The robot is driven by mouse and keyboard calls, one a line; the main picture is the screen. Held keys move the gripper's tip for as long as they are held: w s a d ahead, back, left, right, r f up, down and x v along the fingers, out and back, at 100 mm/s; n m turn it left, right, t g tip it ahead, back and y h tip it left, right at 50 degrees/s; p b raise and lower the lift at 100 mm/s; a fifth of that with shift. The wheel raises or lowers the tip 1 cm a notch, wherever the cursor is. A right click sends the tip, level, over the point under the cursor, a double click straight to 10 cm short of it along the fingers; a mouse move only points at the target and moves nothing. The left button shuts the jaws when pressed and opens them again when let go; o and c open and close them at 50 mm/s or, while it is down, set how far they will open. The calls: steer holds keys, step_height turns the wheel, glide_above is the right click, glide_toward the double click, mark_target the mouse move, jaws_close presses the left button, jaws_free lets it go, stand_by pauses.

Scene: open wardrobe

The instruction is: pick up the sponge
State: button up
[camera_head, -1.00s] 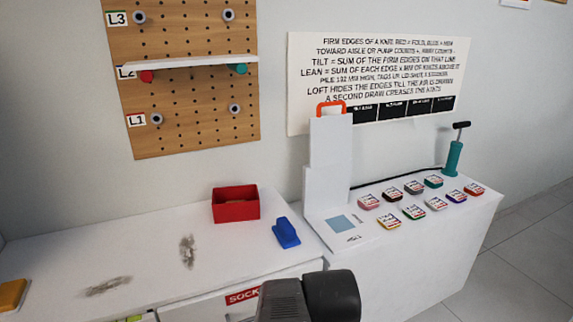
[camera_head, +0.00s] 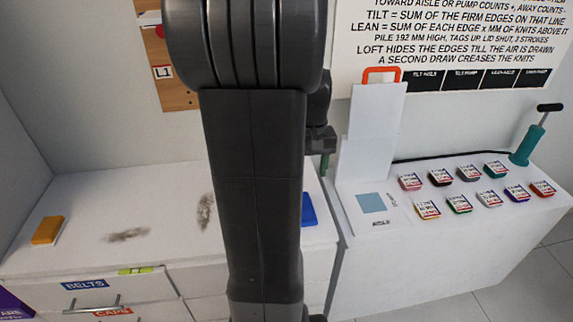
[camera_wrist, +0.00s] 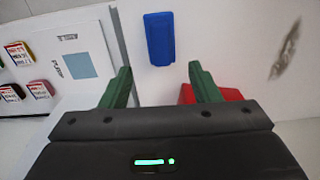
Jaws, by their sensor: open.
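An orange-yellow block (camera_head: 47,229), which looks like the sponge, lies at the far left of the white counter in the head view. It does not show in the wrist view. My gripper (camera_wrist: 160,75) is open and empty, its two green fingers apart. In the head view it is mostly hidden behind my arm, over the right part of the counter, well away from the block. A blue object (camera_wrist: 159,38) lies on the counter ahead of the fingers in the wrist view, apart from them. Its edge shows beside my arm in the head view (camera_head: 309,210).
A red box (camera_wrist: 188,94) is partly hidden behind my gripper. Dark smudges (camera_head: 128,235) mark the counter (camera_head: 90,195). A white upright panel (camera_head: 372,130) with an orange handle and several coloured tagged pieces (camera_head: 468,173) stand at right, near a teal pump (camera_head: 527,145).

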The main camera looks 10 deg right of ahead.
steer(key=f, duration=0.2)
steer(key=w+f, duration=0.1)
steer(key=f, duration=0.5)
steer(key=shift+w+b, duration=0.25)
steer(key=shift+b, duration=0.1)
steer(key=f, duration=0.4)
steer(key=shift+s, duration=0.3)
steer(key=shift+f, duration=0.65)
steer(key=shift+c, duration=0.5)
steer(key=c, duration=0.5)
